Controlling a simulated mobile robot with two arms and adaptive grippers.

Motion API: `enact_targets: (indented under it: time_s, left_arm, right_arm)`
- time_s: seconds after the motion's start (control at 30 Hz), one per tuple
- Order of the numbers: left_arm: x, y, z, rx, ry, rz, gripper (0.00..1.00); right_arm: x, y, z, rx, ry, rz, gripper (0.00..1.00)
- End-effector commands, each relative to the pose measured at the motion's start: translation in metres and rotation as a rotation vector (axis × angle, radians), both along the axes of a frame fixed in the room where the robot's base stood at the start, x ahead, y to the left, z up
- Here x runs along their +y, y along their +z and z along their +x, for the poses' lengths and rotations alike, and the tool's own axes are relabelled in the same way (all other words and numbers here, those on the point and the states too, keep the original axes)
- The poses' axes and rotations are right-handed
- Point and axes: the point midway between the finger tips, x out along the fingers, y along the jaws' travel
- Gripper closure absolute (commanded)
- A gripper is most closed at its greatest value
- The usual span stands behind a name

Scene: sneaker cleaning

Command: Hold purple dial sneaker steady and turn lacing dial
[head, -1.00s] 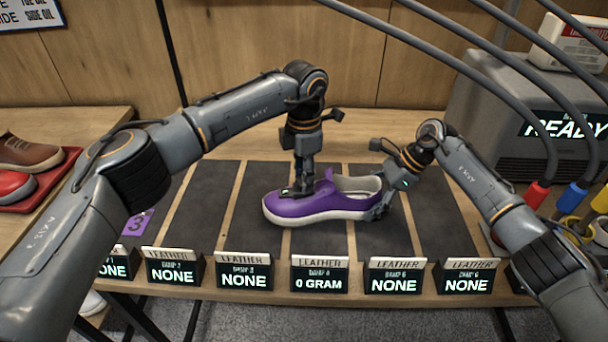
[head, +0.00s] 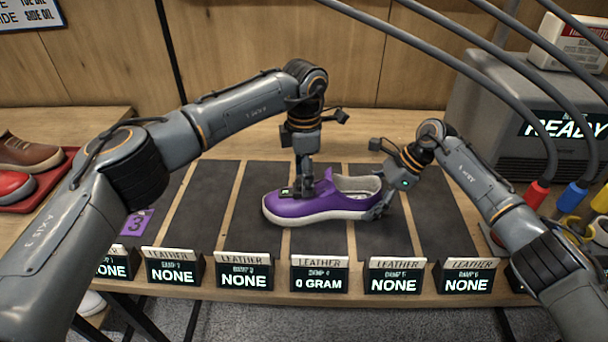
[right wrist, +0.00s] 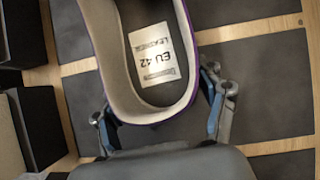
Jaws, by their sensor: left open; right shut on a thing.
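The purple sneaker (head: 325,204) with a white sole stands upright on a dark mat strip, toe to the left and heel to the right. My left gripper (head: 302,190) points down from above at the top of the shoe's front and is open. The lacing dial cannot be made out clearly beneath it. My right gripper (head: 378,210) is shut on the heel from the right. In the right wrist view its fingers (right wrist: 165,117) lie on either side of the heel (right wrist: 148,112), and a white EU 42 label (right wrist: 158,65) shows inside.
A row of display boxes lines the table's front edge; one (head: 319,280) reads 0 GRAM, others read NONE. A red tray (head: 38,187) with other shoes is at left. A grey machine (head: 515,125) with cables stands at back right.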

Motion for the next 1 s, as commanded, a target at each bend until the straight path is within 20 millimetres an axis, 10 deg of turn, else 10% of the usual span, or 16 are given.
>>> enact_targets:
  time_s: [0.6,1.0]
  left_arm:
    - [-0.001,0.108,0.0,-0.002,-0.001,-0.001,0.42]
    - [0.0,0.118,0.0,0.0,-0.001,-0.001,0.42]
  right_arm:
    - [0.0,-0.001,0.0,0.0,-0.001,-0.001,0.72]
    - [0.0,-0.001,0.0,0.0,0.0,-0.001,0.72]
